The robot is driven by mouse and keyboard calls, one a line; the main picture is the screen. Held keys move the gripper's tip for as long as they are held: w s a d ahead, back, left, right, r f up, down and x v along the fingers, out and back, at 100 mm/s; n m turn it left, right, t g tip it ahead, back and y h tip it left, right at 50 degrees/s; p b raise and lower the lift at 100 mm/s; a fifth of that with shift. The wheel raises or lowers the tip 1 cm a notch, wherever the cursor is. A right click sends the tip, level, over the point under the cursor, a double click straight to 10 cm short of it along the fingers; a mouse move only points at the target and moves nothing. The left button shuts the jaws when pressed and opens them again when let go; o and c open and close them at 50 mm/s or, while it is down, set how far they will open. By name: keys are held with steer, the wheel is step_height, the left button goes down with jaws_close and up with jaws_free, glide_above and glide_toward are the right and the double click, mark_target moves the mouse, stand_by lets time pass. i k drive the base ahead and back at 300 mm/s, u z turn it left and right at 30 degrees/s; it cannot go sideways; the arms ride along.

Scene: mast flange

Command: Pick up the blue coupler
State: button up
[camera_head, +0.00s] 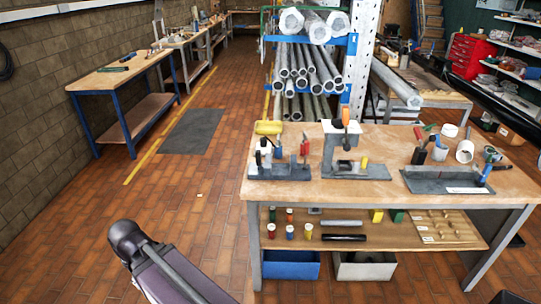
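I cannot make out for certain which small part is the blue coupler. Small blue items also show on the bench top, a blue part (438,141) and a blue handle (484,173) by the right-hand tray. A dark part of my own arm reaches in from the bottom left, over the floor and apart from the bench. My gripper's fingers do not show.
The workbench (300,192) carries a clamp fixture (281,168), a press-like stand (345,150) and a grey tray (420,182). A blue bin (290,266) and a grey bin (364,267) sit below. Pipes (303,70) are racked behind. The brick floor at left is open.

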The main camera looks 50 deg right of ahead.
mark_target(278, 150)
steer(key=u, duration=0.1)
steer(key=k, duration=1.3)
steer(key=z, duration=1.35)
steer(key=i, duration=1.25)
steer(key=u, duration=0.05)
